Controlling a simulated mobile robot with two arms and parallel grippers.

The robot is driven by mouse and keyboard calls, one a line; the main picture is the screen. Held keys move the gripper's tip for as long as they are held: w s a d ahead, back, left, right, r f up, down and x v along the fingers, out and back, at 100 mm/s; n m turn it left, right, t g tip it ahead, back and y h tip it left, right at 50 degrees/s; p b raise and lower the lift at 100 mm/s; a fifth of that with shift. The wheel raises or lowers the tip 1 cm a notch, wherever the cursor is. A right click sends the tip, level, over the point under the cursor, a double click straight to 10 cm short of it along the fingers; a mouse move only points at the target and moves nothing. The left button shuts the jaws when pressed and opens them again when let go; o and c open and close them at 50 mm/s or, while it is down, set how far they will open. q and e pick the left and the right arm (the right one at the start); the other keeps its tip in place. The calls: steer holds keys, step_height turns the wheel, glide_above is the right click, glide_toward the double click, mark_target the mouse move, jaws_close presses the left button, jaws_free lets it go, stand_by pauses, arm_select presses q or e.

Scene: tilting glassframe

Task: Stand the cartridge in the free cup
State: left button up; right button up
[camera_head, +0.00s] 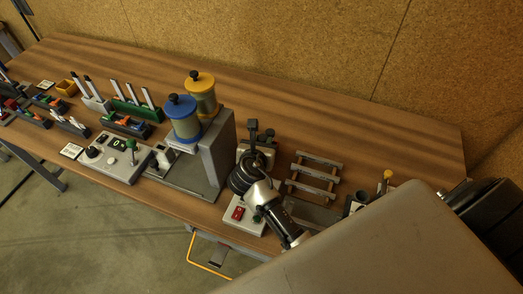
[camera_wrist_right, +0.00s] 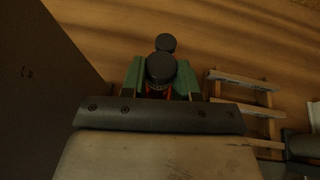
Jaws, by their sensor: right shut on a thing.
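My right gripper (camera_head: 257,160) reaches in over the table between the grey dispenser and the slatted rack. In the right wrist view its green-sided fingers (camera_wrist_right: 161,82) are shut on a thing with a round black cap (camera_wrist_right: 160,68). A little orange-red shows below the cap; I cannot tell whether this is the cartridge, or whether it touches anything below. A second black cap (camera_wrist_right: 166,43) stands just beyond it. A small dark cup-like holder (camera_head: 353,206) stands at the right of the table, partly hidden by my body; I cannot tell whether it is free. My left gripper is not in view.
The grey dispenser (camera_head: 217,150) carries a blue canister (camera_head: 183,120) and a yellow canister (camera_head: 202,95). A slatted rack (camera_head: 314,178) lies to the right. A grey box with a red switch (camera_head: 238,213) sits in front. The table's back right (camera_head: 400,140) is clear.

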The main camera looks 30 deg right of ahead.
steer(key=shift+f, duration=2)
steer(key=shift+f, duration=0.1)
steer(key=o, duration=0.9)
steer(key=shift+o, duration=0.2)
steer(key=shift+s+a+r, duration=0.1)
steer(key=shift+r, duration=0.15)
steer(key=p+v, duration=0.7)
steer(key=v, duration=0.4)
steer(key=shift+s+a, duration=0.2)
steer(key=shift+s, duration=0.05)
